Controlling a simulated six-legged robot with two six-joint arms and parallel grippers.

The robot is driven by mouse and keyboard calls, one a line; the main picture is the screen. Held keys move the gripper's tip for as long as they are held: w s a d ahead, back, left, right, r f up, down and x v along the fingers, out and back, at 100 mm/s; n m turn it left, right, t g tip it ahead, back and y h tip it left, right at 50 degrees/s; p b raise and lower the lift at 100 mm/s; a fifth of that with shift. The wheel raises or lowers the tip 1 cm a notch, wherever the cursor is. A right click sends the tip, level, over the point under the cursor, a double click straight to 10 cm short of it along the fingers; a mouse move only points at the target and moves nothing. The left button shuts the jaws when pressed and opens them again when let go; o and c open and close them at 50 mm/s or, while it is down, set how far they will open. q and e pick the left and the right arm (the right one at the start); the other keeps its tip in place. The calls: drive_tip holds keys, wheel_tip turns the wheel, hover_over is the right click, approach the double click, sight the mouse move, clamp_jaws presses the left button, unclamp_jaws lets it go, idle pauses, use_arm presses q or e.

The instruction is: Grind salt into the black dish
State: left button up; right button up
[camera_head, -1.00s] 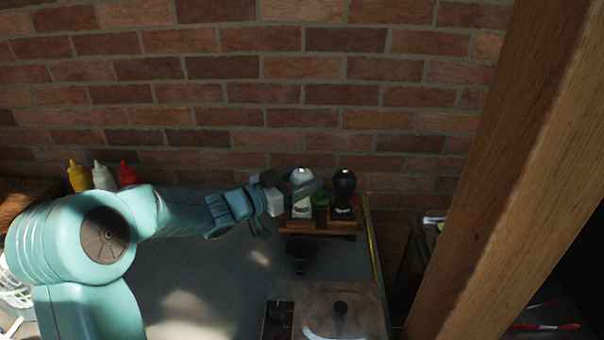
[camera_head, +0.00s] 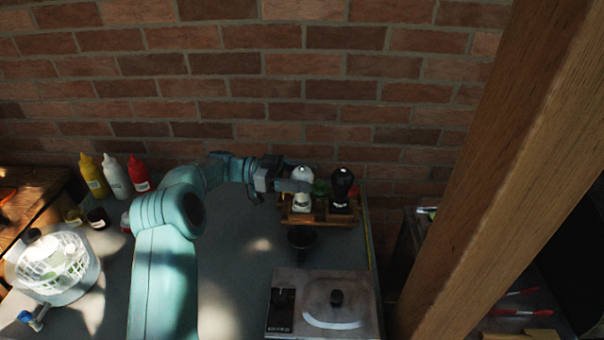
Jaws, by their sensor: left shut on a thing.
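A white-topped grinder (camera_head: 302,174), which I take for the salt, stands upright in a wooden rack (camera_head: 325,221) against the back of the table. My left gripper (camera_head: 297,187) reaches in from the left and is shut on the white grinder at its middle, hiding part of it. A black grinder (camera_head: 341,184) stands to its right in the same rack. The black dish (camera_head: 302,239) sits on the table just in front of the rack, apart from the gripper. Its inside is too dark to make out. My right gripper is out of view.
A small green item (camera_head: 320,187) sits between the grinders. Yellow, white and red bottles (camera_head: 115,176) and a salad spinner (camera_head: 55,262) are at left. A wooden post (camera_head: 490,170) rises at right.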

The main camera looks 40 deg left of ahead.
use_arm(q)
drive_tip(key=shift+m+g, duration=0.4)
idle(1.2)
drive_tip(key=o, duration=1)
